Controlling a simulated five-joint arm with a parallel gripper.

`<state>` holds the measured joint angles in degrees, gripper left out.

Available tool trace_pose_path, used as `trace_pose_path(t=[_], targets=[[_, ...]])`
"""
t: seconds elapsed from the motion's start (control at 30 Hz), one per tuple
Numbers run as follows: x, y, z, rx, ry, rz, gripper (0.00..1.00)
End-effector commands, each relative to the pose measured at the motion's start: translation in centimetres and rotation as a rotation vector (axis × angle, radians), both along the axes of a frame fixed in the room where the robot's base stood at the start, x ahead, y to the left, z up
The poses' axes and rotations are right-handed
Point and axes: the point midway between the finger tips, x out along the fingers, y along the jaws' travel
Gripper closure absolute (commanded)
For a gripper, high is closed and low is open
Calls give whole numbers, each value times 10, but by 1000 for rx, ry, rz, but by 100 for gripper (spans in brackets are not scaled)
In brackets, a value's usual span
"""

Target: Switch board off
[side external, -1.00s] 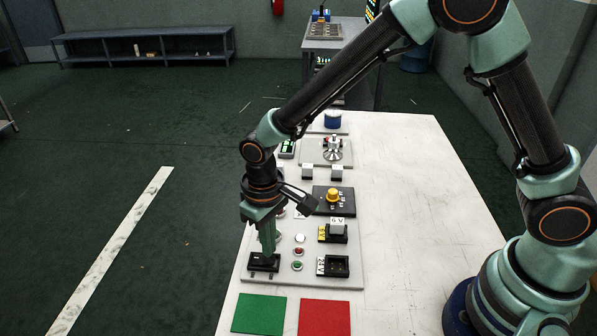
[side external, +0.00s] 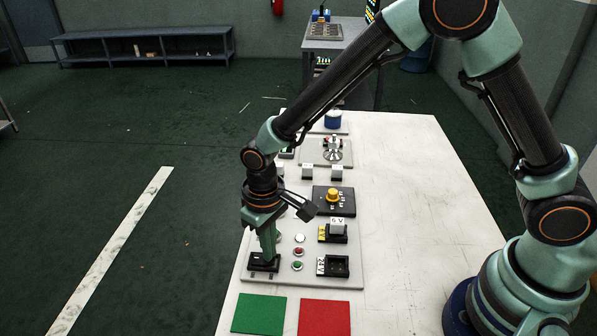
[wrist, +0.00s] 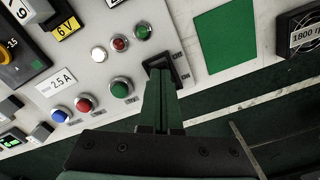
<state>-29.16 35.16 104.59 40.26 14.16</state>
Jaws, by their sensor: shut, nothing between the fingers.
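The light grey board (side external: 352,270) lies on the white table, with buttons, lamps and knobs on it. A black switch (side external: 255,264) in a dark frame sits at its front left corner.
A green square (side external: 259,314) and a red square (side external: 325,317) lie in front of the board. A yellow knob (side external: 333,195) is farther back. The table's right side is clear.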

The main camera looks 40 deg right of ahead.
Motion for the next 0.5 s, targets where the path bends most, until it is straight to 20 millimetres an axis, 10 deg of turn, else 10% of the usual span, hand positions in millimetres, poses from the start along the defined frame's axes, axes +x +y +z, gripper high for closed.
trace_pose_path(t=[0.5], targets=[[0, 0, -6, 0, -1, 0, 100]])
